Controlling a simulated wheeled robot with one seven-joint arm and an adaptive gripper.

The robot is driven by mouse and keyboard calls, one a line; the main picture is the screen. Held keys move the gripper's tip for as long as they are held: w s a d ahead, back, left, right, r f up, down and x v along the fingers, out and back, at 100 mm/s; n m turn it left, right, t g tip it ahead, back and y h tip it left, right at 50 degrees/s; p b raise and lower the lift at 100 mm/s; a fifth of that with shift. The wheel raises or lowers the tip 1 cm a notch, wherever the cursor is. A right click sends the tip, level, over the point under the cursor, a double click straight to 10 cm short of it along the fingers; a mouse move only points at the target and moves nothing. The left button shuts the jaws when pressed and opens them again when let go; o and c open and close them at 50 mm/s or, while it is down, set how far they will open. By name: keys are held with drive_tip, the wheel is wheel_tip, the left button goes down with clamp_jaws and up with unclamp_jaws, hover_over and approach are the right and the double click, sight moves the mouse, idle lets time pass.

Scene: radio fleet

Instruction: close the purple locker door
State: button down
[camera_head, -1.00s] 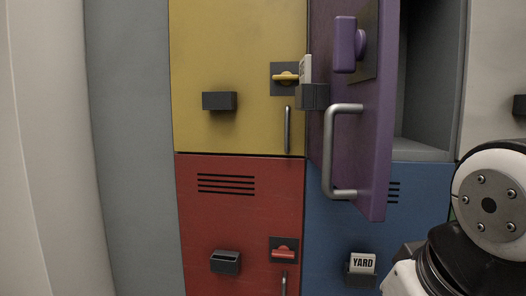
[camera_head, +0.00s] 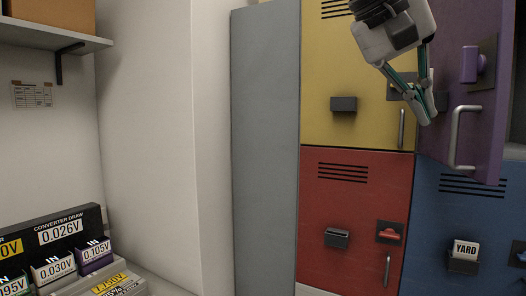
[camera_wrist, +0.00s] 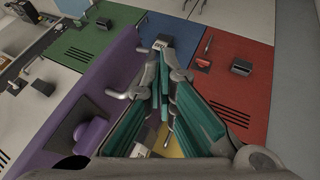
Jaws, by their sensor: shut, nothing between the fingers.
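The purple locker door (camera_head: 490,115) stands open at the right of the head view, swung outward from its left side. It carries a grey bar handle (camera_head: 455,140) and a purple knob (camera_head: 470,64). My gripper (camera_head: 430,115) is shut and empty, pointing down, in front of the yellow locker's right edge and just left of the purple door. In the wrist view my gripper (camera_wrist: 168,75) lies beside the purple door (camera_wrist: 105,85), whose handle (camera_wrist: 117,95) is left of the fingers. I cannot tell whether it touches the door.
A yellow locker (camera_head: 325,85), a red locker (camera_head: 350,215) and a blue locker (camera_head: 485,225) look shut. A label holder marked YARD (camera_head: 465,252) juts from the blue one. A shelf (camera_head: 40,32) and numbered display units (camera_head: 60,250) are at the left.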

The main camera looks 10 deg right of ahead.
sight(471, 156)
drive_tip(key=shift+d+f+p, duration=0.2)
drive_tip(key=shift+d+f, duration=1.1)
drive_tip(key=shift+d, duration=0.25)
drive_tip(key=shift+d+f+p, duration=0.15)
drive_tip(key=shift+d+f, duration=1.1)
drive_tip(key=shift+d, duration=0.35)
drive_tip(key=shift+d+f+p, duration=0.2)
drive_tip(key=shift+d+f, duration=1.1)
drive_tip(key=shift+d, duration=0.25)
drive_tip(key=shift+s+d, duration=0.1)
